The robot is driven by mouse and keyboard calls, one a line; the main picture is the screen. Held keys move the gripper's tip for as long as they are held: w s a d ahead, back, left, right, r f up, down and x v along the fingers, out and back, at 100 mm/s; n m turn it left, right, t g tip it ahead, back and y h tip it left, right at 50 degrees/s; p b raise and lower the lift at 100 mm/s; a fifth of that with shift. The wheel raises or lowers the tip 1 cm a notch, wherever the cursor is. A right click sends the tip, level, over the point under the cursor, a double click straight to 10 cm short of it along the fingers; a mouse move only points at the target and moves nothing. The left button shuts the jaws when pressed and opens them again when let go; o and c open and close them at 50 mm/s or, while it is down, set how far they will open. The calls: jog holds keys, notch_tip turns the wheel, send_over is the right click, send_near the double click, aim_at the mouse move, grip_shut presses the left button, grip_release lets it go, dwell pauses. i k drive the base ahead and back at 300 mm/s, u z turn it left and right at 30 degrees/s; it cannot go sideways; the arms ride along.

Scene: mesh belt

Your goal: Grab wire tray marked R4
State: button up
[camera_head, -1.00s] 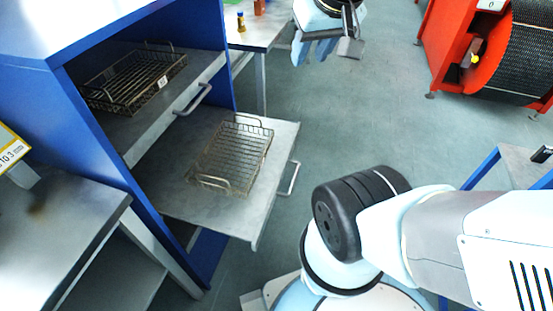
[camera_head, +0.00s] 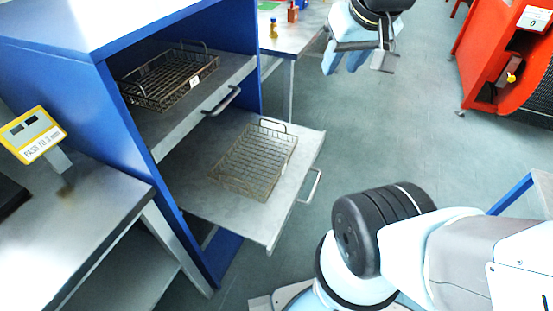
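Two wire trays show in the blue cabinet (camera_head: 170,190). One wire tray (camera_head: 160,85) sits on the upper shelf and has a small white tag on its front, too small to read. The other wire tray (camera_head: 250,165) lies on the pulled-out lower shelf (camera_head: 210,205); no readable mark shows on it. My gripper (camera_head: 355,62) hangs at the top, over the floor, right of the cabinet and apart from both trays.
A yellow gauge sign (camera_head: 33,135) stands on the grey bench (camera_head: 70,235) at left. Small bottles stand on a table (camera_head: 300,38) behind the cabinet. A red machine (camera_head: 490,50) is at right. The floor between is clear. Shelf handles (camera_head: 312,187) stick out.

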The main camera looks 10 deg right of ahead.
aim_at(229, 151)
jog(key=u, duration=0.4)
jog(key=k, duration=1.5)
jog(key=z, duration=0.5)
jog(key=i, duration=1)
jog(key=u, duration=0.1)
